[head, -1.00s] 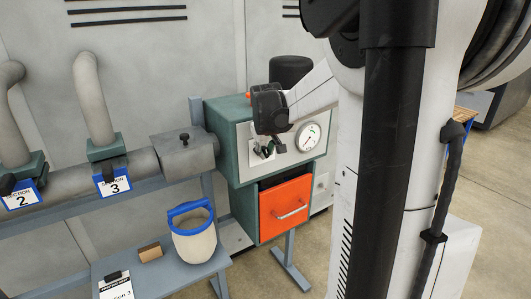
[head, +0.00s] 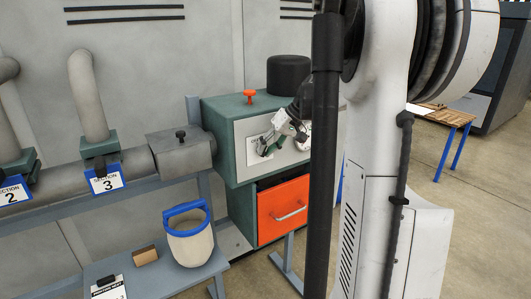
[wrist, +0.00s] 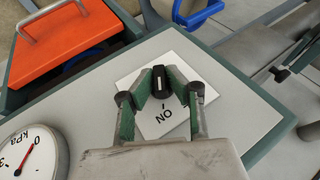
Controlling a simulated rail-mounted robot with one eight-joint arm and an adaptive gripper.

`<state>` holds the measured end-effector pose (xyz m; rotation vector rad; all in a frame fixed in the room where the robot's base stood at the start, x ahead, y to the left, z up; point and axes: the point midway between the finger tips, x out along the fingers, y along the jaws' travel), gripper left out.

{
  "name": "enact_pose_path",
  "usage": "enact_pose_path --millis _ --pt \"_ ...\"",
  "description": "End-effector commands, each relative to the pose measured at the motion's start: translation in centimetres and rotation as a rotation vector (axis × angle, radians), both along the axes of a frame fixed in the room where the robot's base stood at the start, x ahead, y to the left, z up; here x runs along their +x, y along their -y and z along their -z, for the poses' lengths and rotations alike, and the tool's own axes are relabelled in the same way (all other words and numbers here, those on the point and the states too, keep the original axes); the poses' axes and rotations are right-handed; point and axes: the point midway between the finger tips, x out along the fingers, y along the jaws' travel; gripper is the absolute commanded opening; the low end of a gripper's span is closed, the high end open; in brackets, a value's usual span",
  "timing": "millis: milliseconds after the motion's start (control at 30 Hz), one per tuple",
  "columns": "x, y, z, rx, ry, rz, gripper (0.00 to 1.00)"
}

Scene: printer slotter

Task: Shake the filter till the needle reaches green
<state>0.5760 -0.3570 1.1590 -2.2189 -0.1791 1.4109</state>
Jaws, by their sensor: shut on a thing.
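My gripper (wrist: 162,84) is shut on a black knob (wrist: 158,82) on a white plate marked "ON" (wrist: 165,117). Its green-padded fingers lie on both sides of the knob. In the head view my gripper (head: 283,133) is at the front panel of the green filter unit (head: 226,127). A round gauge marked kPa (wrist: 27,152) is at the lower left of the wrist view, cut by the picture edge. Its red needle shows in part, and no green zone is visible there. In the head view my gripper and arm cover most of the gauge.
An orange drawer with a handle (head: 280,222) is under the panel. An orange button (head: 249,94) and a black cylinder (head: 288,74) top the unit. A blue-rimmed white bucket (head: 190,246) and small brown block (head: 145,255) stand on the shelf at left. A grey pipe (head: 136,164) runs behind them.

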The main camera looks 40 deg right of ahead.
Motion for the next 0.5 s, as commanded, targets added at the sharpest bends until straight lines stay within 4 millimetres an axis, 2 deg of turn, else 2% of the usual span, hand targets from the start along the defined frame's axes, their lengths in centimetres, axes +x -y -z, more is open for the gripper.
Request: enact_pose_path --millis 500 --pt "0.00 0.02 0.05 0.043 0.006 0.000 0.00"
